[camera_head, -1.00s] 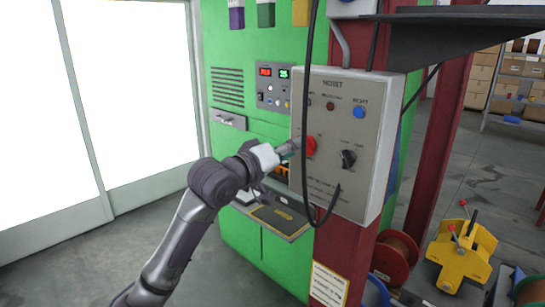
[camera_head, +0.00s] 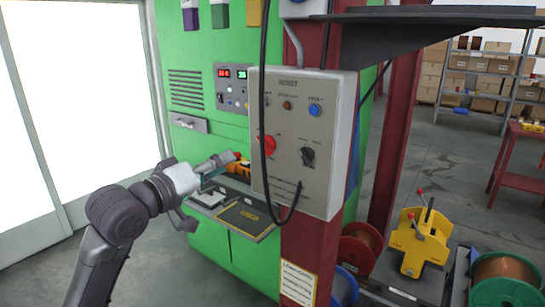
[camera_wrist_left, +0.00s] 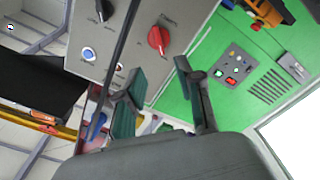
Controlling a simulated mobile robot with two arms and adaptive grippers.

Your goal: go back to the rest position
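My left gripper (camera_head: 206,184) is in front of the green cabinet, to the left of the grey hoist box (camera_head: 325,135). In the left wrist view the left gripper (camera_wrist_left: 158,85) has its two fingers spread apart with nothing between them. The hoist box carries a red rotary knob (camera_head: 268,146), a black knob (camera_head: 307,156) and a blue button (camera_head: 315,109). The red knob also shows beyond the fingers in the left wrist view (camera_wrist_left: 158,40), apart from them. My right gripper is in neither current view.
A black cable (camera_head: 263,90) hangs across the box front. A small shelf (camera_head: 246,220) juts from the green cabinet (camera_head: 180,40) below my left gripper. A red post (camera_head: 308,245) carries the box. Spools and a yellow device (camera_head: 420,240) stand at the lower right.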

